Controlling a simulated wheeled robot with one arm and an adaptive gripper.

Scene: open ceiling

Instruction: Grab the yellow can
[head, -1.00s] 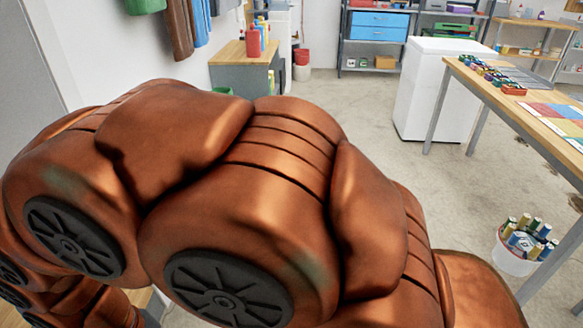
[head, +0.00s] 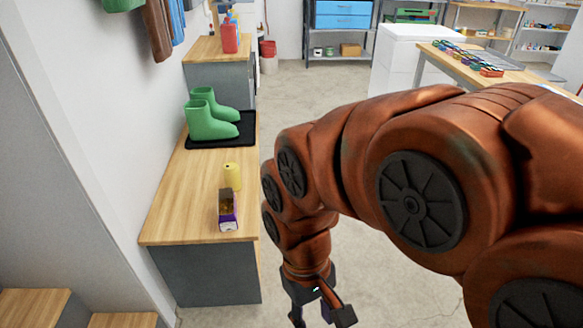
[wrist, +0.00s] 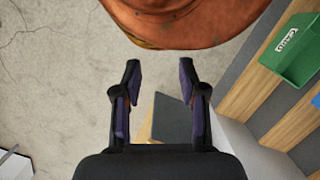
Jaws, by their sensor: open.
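The yellow can (head: 232,176) stands upright on the wooden bench top (head: 170,213) in the head view, just behind a small purple box. It does not show in the wrist view. My gripper (head: 312,318) hangs at the bottom of the head view, to the right of the bench's front end and apart from the can. In the wrist view my gripper (wrist: 160,80) has its two fingers spread with nothing between them.
The purple box (head: 228,210) stands close in front of the can. Green boots (head: 210,118) stand on a black tray (head: 246,130) farther back. A wall runs along the bench's left. Concrete floor lies right of the bench. A green bin (wrist: 294,45) shows in the wrist view.

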